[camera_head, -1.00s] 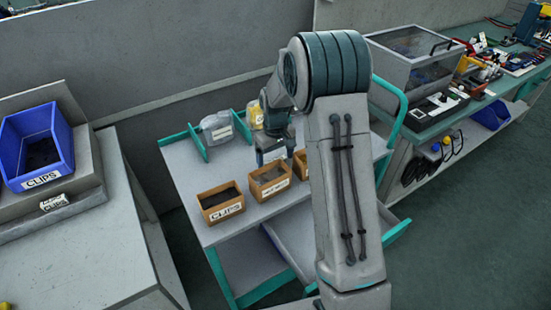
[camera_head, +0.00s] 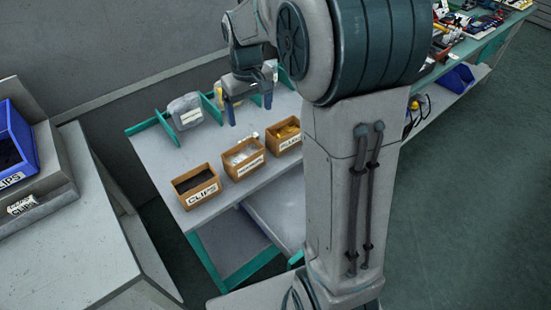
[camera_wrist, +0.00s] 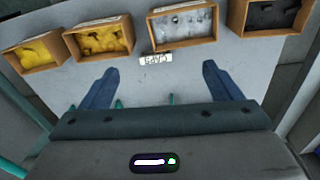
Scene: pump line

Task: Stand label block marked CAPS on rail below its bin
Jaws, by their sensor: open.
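The white label block marked CAPS (camera_wrist: 156,58) lies on the cart top in the wrist view, its lettering upside down there, next to the cardboard bin of whitish parts (camera_wrist: 183,44). A small white bit behind the middle bin in the head view (camera_head: 255,135) may be the same block. My gripper (camera_wrist: 159,69) is open and empty, with the block seen between and just beyond its fingertips. In the head view my gripper (camera_head: 250,113) points down over the cart behind the bins. No blue bin for CAPS is recognisable.
At left, a blue bin marked CLIPS (camera_head: 12,160) has a CLIPS block (camera_head: 22,205) on the ledge below it. The cart (camera_head: 160,150) also holds a dark-filled CLIPS bin (camera_head: 195,186), yellow-filled bins (camera_wrist: 98,40) and a grey jug (camera_head: 185,115) between teal dividers.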

